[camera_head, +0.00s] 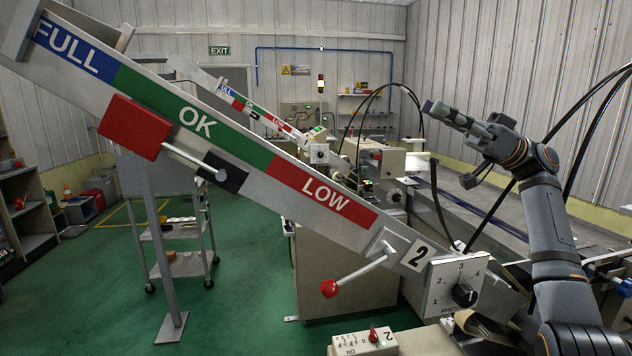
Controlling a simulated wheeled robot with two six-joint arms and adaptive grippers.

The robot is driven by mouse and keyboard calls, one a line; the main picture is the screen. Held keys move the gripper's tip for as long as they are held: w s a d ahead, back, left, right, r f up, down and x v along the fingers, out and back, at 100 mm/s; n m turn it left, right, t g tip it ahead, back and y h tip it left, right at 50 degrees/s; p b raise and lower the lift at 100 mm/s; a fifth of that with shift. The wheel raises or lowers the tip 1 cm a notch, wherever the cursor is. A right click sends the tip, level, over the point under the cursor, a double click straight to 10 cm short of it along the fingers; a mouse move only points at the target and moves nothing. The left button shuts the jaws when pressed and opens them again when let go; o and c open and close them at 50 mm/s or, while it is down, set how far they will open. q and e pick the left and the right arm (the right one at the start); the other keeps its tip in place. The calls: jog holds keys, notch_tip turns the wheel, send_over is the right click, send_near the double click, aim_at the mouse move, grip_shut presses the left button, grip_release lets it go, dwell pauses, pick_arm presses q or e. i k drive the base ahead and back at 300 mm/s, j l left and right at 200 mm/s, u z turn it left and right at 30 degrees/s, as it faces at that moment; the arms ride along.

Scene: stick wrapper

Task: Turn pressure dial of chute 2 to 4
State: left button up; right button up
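The pressure dial is a black knob (464,294) on a white numbered plate (440,292) at the lower end of chute 2 (240,150), lower right of centre. Numbers run around the knob, with 3 at the top and 4 at upper right. I cannot tell which number the knob points to. A label "2" (417,254) sits just left of the plate. My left gripper is not in view.
A lever with a red ball (329,288) sticks out from the chute left of the dial. A white box with a red knob (373,335) stands below. Another chute (262,112) stands behind.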

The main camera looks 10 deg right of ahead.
aim_at(463, 294)
jog(key=k+j, duration=0.5)
jog(key=k, duration=0.15)
jog(key=k+j, duration=0.45)
jog(key=k, duration=0.2)
